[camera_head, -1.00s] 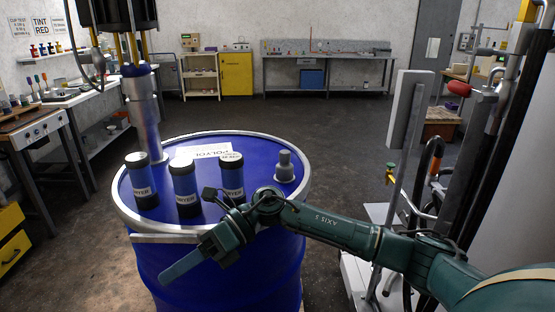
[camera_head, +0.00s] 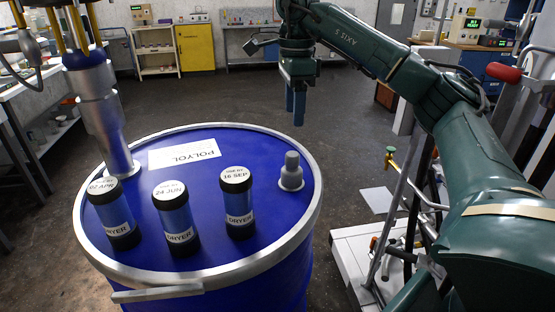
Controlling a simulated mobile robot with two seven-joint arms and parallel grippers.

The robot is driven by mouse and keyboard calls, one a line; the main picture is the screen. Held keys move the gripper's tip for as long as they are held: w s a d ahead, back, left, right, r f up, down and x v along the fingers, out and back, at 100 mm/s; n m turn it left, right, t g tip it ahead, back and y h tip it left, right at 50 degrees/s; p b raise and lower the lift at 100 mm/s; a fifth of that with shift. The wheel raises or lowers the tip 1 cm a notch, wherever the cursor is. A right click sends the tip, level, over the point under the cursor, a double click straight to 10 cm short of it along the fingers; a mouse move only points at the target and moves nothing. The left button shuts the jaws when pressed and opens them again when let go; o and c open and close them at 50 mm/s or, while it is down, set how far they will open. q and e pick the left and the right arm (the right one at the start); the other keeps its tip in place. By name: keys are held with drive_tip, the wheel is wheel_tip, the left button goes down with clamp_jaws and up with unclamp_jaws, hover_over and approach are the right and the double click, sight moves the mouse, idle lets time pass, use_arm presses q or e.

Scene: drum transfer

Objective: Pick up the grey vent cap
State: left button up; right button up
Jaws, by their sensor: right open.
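The grey vent cap (camera_head: 291,172) stands upright on the right side of the blue drum's lid, on a round grey base. My right gripper (camera_head: 294,106) points down with its blue fingers, above and apart from the cap in the picture, against the floor behind the drum. It is open and empty; its fingers overlap in this view, so the gap looks narrow. My left gripper is not in view.
Three dryer cartridges, left (camera_head: 114,215), middle (camera_head: 176,218) and right (camera_head: 238,203), stand on the drum (camera_head: 214,262). A metal pump tube (camera_head: 102,115) rises at the lid's left edge. A white label (camera_head: 185,153) lies towards the back. A wheeled cart (camera_head: 352,262) stands right of the drum.

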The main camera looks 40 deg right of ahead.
sight(292, 154)
drive_tip(key=f, duration=0.1)
drive_tip(key=f+b, duration=0.1)
drive_tip(key=f, duration=0.1)
drive_tip(key=shift+s, duration=0.25)
wheel_tip(292, 154, down, 4)
drive_tip(key=shift+r+p, duration=0.15)
drive_tip(key=shift+p, duration=0.15)
drive_tip(key=shift+f, duration=0.5)
drive_tip(key=f, duration=0.1)
drive_tip(key=f+p, duration=0.1)
drive_tip(key=f, duration=0.3)
drive_tip(key=shift+w, duration=0.25)
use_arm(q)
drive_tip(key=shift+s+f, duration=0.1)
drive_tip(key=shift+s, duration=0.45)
use_arm(e)
drive_tip(key=shift+c, duration=0.3)
